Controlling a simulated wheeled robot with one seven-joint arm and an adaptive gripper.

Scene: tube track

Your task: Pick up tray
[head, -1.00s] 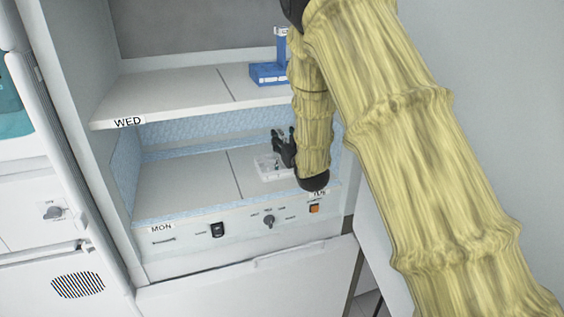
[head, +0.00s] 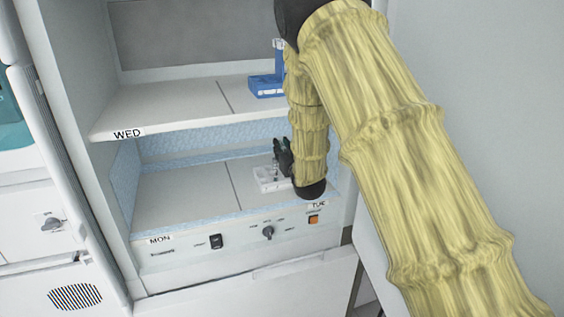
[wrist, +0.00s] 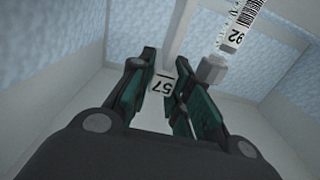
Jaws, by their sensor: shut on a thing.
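A small white, partly clear tray (head: 266,182) lies on the right half of the lower shelf. My gripper (head: 280,158) is at the tray's right part, with its dark fingers upright beside the small pieces on it. In the wrist view, the two green-black fingers (wrist: 164,64) stand a little apart and are shut on the tray, with a white part marked 57 (wrist: 163,85) between them. My forearm hides the tray's right side in the head view.
The upper shelf marked WED (head: 165,108) is above my gripper and carries a blue holder (head: 267,87) at the right. Blue padded walls (head: 200,140) enclose the lower shelf. Its left half (head: 180,188) is clear. A panel with switches (head: 230,240) runs below.

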